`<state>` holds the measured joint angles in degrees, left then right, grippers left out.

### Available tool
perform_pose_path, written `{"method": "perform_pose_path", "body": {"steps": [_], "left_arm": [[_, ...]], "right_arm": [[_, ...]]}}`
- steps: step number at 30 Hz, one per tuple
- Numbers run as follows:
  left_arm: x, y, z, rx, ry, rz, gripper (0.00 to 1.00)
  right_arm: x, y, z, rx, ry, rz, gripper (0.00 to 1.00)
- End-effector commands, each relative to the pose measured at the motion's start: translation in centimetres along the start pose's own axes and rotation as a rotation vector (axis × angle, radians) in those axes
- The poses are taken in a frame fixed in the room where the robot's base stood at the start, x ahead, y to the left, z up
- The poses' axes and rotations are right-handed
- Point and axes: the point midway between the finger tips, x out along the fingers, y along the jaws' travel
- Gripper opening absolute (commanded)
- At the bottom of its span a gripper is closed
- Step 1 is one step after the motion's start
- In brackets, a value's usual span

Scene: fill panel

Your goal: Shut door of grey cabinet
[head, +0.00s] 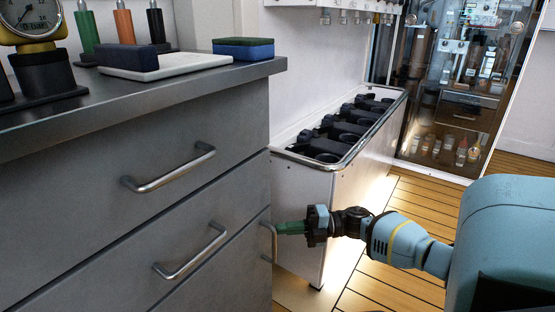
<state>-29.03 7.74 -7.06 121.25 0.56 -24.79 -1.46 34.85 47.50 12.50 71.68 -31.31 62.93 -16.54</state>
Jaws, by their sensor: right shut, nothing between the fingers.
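The grey cabinet (100,190) fills the left side, with two fronts that bear slanting bar handles (170,172) (190,255). At its right corner an upright bar handle (270,243) shows, probably the door's. The door's own panel is mostly out of view or hidden at the bottom, so I cannot tell how far open it is. My right gripper (282,228), with green fingers, is shut and empty. It reaches in from the right, its tips at the upright handle; I cannot tell whether they touch it. My left gripper is not in view.
On the grey worktop (200,80) stand a gauge (35,22), several bottle-like tools, a dark block, and a blue-green sponge (243,48). A white bin unit (310,210) stands just behind my gripper. A glass-fronted cabinet (455,90) is at the back; wooden floor (420,200) lies clear between.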

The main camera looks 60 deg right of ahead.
Motion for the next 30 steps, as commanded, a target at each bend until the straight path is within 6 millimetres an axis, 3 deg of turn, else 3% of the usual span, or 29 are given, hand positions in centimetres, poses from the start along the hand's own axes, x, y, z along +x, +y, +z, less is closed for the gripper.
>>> {"method": "perform_pose_path", "body": {"steps": [3,10,26,30], "left_arm": [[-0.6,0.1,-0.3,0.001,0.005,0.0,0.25],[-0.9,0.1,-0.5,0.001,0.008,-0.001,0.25],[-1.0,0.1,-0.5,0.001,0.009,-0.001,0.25],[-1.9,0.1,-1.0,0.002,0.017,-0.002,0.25]], "right_arm": [[-2.2,-0.1,-0.4,0.005,0.008,-0.007,0.0],[-4.5,-0.3,-0.8,0.004,0.019,-0.008,0.0],[-4.9,-0.3,-0.9,0.004,0.022,-0.008,0.0],[-4.9,1.1,-0.9,-0.002,0.022,-0.001,0.0]]}}
